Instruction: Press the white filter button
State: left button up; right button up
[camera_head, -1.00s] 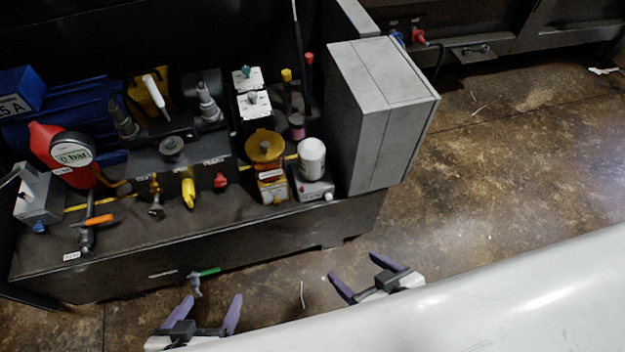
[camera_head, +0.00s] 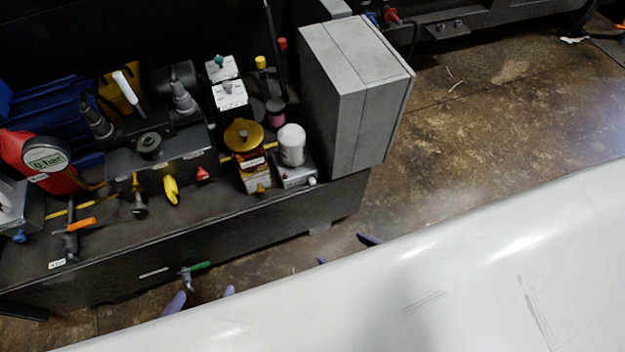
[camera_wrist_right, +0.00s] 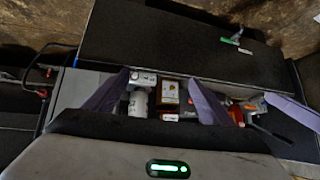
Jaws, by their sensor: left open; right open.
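The white filter (camera_head: 292,144) is an upright white cylinder on a small grey box (camera_head: 297,174) near the bench's front edge. A small white button (camera_head: 311,181) shows on the box's front right. In the right wrist view the white filter (camera_wrist_right: 138,103) and its box (camera_wrist_right: 144,76) appear between my right gripper's (camera_wrist_right: 158,78) spread purple fingers, with nothing held. In the head view only the fingertips of my right gripper (camera_head: 345,250) and left gripper (camera_head: 202,297) show, in front of the bench, apart from the filter. A large white surface hides the rest.
A yellow-topped unit (camera_head: 243,135) stands close left of the filter, and a tall grey cabinet (camera_head: 345,105) close right. A green-handled valve (camera_head: 195,270) sticks out from the bench's front. The floor right of the bench (camera_head: 480,120) is clear.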

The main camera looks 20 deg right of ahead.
grip_shut()
dwell(1.5)
